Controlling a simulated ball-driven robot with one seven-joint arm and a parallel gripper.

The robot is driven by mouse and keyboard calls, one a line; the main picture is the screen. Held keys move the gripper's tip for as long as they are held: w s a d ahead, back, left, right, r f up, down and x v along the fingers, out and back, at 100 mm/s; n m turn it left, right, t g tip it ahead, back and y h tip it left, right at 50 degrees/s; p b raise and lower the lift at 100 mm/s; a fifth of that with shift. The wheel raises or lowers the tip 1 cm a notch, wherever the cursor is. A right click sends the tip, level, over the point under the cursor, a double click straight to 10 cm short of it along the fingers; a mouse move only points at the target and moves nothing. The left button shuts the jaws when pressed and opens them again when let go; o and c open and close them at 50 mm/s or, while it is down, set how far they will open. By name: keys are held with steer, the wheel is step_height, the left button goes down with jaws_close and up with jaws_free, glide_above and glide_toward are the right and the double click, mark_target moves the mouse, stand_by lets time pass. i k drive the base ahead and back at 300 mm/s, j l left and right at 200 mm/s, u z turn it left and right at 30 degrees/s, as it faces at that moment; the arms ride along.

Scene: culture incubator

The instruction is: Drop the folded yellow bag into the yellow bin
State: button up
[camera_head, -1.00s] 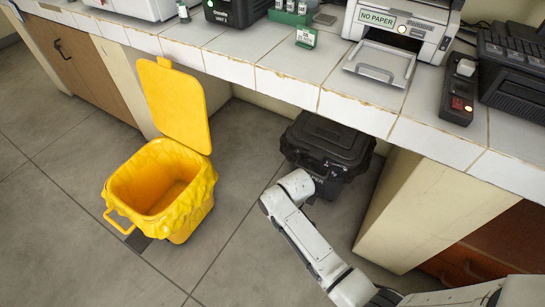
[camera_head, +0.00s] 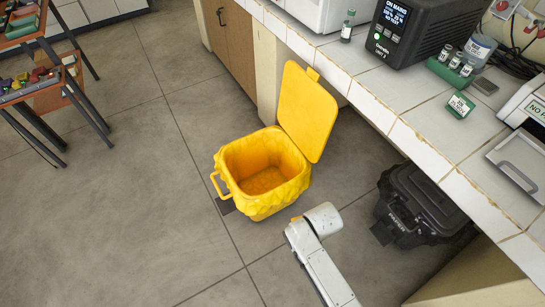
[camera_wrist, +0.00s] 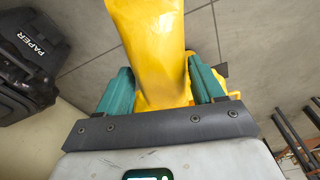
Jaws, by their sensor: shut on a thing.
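The yellow bin (camera_head: 262,195) stands on the floor in the head view, its lid (camera_head: 306,112) raised. Its lined opening faces up and looks empty. In the wrist view my gripper (camera_wrist: 158,65) is shut on the folded yellow bag (camera_wrist: 148,28), which sticks up between the teal fingers. More yellow behind the fingers appears to be the bin, partly hidden by the bag. In the head view my arm's end is to the right and in front of the bin; only a small yellow bit shows beside it, and the fingers are hidden.
A black paper bin (camera_head: 420,205) stands under the tiled counter (camera_head: 400,120), right of my arm. It also shows in the wrist view (camera_wrist: 30,60). A cart with trays (camera_head: 45,85) stands at the far left. The floor left of the yellow bin is clear.

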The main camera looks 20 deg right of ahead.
mark_target(258, 181)
steer(key=i+j+z, duration=0.2)
steer(key=i+j, duration=1.4)
